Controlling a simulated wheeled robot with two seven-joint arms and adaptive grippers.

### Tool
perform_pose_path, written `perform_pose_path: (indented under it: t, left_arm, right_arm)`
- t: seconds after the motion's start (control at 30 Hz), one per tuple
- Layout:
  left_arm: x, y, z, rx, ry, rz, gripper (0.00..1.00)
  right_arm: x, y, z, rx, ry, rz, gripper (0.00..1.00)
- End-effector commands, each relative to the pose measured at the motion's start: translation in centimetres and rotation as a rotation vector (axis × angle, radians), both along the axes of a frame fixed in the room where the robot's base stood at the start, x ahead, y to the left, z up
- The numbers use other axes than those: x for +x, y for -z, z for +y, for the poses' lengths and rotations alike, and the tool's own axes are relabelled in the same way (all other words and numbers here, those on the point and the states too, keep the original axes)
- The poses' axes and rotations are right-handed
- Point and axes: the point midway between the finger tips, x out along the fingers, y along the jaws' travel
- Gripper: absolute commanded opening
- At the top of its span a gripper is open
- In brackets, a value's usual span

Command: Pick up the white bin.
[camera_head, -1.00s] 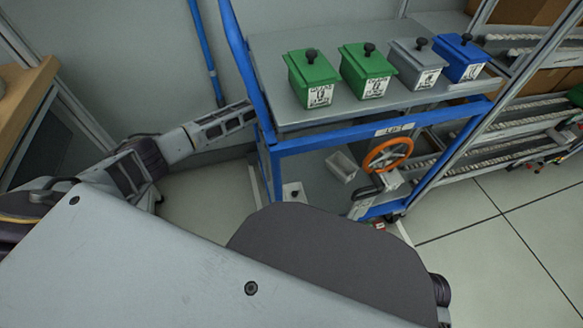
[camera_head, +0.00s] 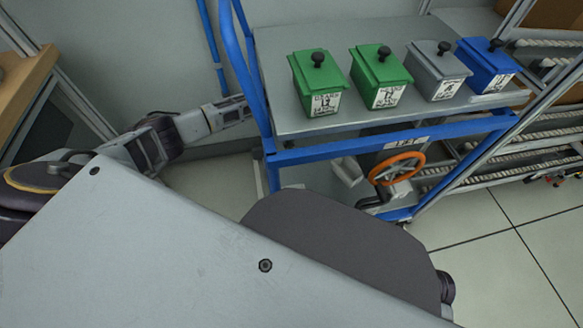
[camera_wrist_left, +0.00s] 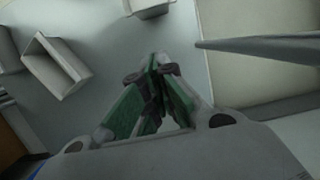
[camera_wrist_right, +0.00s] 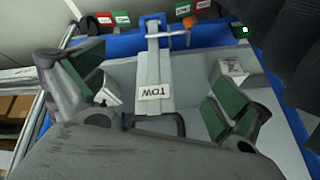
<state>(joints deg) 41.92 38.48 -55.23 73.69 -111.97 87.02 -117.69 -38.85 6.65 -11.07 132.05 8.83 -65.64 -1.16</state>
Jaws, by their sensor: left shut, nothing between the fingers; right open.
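In the head view, a small white bin (camera_head: 347,172) sits on the lower shelf of the blue cart, partly hidden by the frame and handwheel. In the left wrist view, one open white bin (camera_wrist_left: 55,65) is at the upper left and another white bin (camera_wrist_left: 150,8) is cut by the top edge. My left gripper (camera_wrist_left: 154,66) is shut and empty, apart from both. My right gripper (camera_wrist_right: 155,78) is open, its fingers on either side of a grey bar labelled TOW. In the right wrist view, a white box-like thing (camera_wrist_right: 232,70) shows beyond the right finger.
The cart's top (camera_head: 285,118) carries two green bins (camera_head: 318,84), a grey bin (camera_head: 438,72) and a blue bin (camera_head: 487,67), all lidded. An orange handwheel (camera_head: 397,168) is on its front. Roller racks (camera_head: 540,125) stand right; a wooden-topped table (camera_head: 25,80) stands left.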

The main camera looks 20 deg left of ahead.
Motion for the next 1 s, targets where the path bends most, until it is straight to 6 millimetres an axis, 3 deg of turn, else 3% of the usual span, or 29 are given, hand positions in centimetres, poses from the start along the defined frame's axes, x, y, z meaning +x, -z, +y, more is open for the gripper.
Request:
perform_pose_path:
  t: [0.27, 1.0]
  left_arm:
    - [-0.4, 1.7, -0.2, 0.0, -0.001, 0.002, 0.0]
    - [-2.1, 10.0, -1.6, -0.001, 0.0, 0.001, 0.0]
  right_arm:
    - [0.1, 1.0, 0.2, 0.014, 0.005, -0.012, 1.0]
    - [0.2, 6.5, 1.3, 0.099, 0.05, -0.091, 1.0]
